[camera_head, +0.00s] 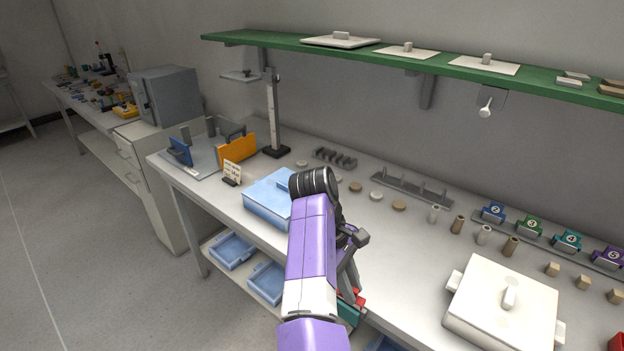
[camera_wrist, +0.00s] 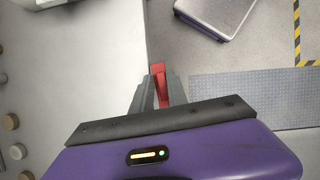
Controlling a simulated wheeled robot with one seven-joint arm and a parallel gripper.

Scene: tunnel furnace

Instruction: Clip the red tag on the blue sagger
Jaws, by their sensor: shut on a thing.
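The blue sagger (camera_head: 262,212), a light-blue lidded box, sits on the bench left of my arm, its right side partly hidden by the arm. My gripper (camera_wrist: 160,92) shows in the wrist view, with its grey fingers closed around the red tag (camera_wrist: 158,72). Only a narrow red strip of the tag shows between and beyond the fingers. The gripper is over the bench's front edge, to the right of the blue sagger and apart from it. In the head view my arm mostly hides it; small red and teal parts show low beside the arm, too hidden to identify.
A white lidded sagger (camera_head: 490,322) stands at the right. Numbered coloured clips (camera_head: 495,212) and small cylinders line the back. An orange plate (camera_head: 238,150) and a small sign (camera_head: 232,173) stand left. A green shelf (camera_head: 450,70) overhangs the bench. Blue trays (camera_head: 232,250) lie below.

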